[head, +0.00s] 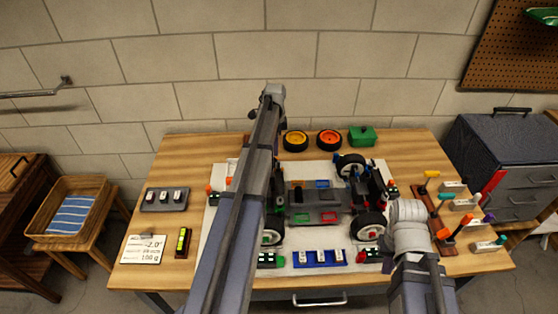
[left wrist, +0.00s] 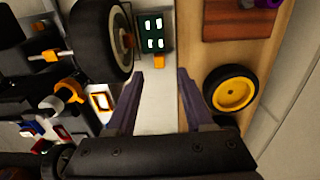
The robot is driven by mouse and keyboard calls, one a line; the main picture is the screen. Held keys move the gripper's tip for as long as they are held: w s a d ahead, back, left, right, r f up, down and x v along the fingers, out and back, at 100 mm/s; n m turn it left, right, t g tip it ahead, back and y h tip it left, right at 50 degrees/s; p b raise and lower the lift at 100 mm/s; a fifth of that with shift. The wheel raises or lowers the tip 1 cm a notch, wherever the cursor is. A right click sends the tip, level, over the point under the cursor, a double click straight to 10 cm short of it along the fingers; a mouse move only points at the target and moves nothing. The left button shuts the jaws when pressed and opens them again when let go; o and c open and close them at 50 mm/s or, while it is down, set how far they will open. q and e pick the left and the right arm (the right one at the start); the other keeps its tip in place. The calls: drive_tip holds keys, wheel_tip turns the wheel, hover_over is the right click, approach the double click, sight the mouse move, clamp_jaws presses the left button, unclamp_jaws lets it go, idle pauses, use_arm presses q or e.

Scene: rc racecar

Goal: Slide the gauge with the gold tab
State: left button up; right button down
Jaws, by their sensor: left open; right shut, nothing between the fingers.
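My left gripper (left wrist: 160,76) is open, with its two dark fingers spread and empty in the left wrist view. A dark green block with white windows (left wrist: 153,32) lies just past the fingertips. In the head view my left arm covers the gripper and that part of the mat. My right arm is at the front right; its fingers are not visible.
The car chassis (head: 315,197) stands on a pale mat (head: 215,228). A black tyre (left wrist: 98,45) is close left of the fingers. A yellow-rimmed wheel (left wrist: 232,90) lies to their right. A tool rack (head: 440,222) stands at the right, a green box (head: 362,136) at the back.

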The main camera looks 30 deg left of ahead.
sight(276, 159)
use_arm(q)
drive_tip(key=shift+f, duration=0.1)
wheel_tip(276, 159, down, 8)
drive_tip(key=b, duration=0.8)
drive_tip(key=shift+r, duration=0.2)
clamp_jaws()
idle(1.0)
